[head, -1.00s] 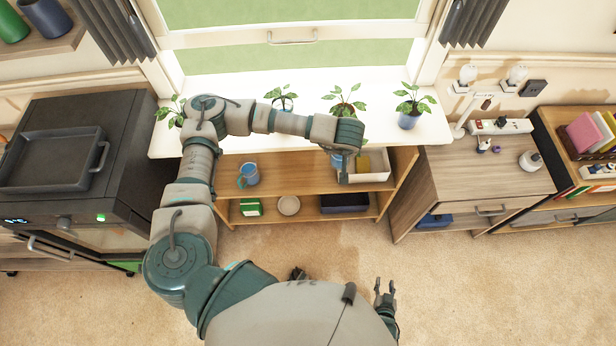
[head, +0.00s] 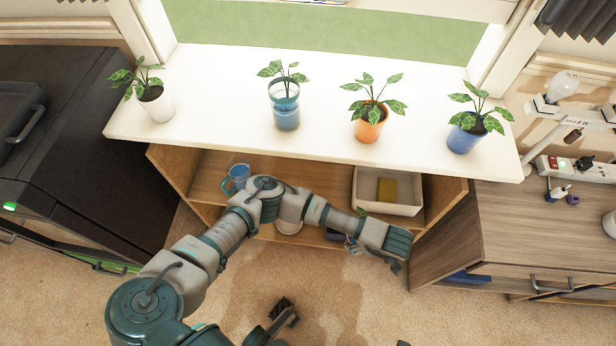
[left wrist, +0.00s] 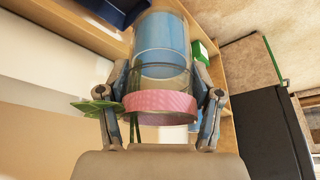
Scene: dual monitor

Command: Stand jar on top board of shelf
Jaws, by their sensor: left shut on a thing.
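My left gripper (left wrist: 167,95) is shut on the jar (left wrist: 160,50), its fingers on either side. The jar is clear with a blue lower part and a pink band (left wrist: 160,102) at the end nearest my palm. A green leaf and stem show beside the band; I cannot tell whether they belong to the jar. In the head view my left wrist (head: 385,238) is in front of the shelf and mostly hides the jar. The shelf's top board (head: 212,178) lies under the window sill.
The board bears a blue mug (head: 237,176) on the left and a white bin (head: 375,208) with a yellow sponge on the right, with bare room between. Potted plants stand on the sill (head: 220,75) above. A black oven (head: 70,150) and a wooden cabinet (head: 500,225) flank the shelf.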

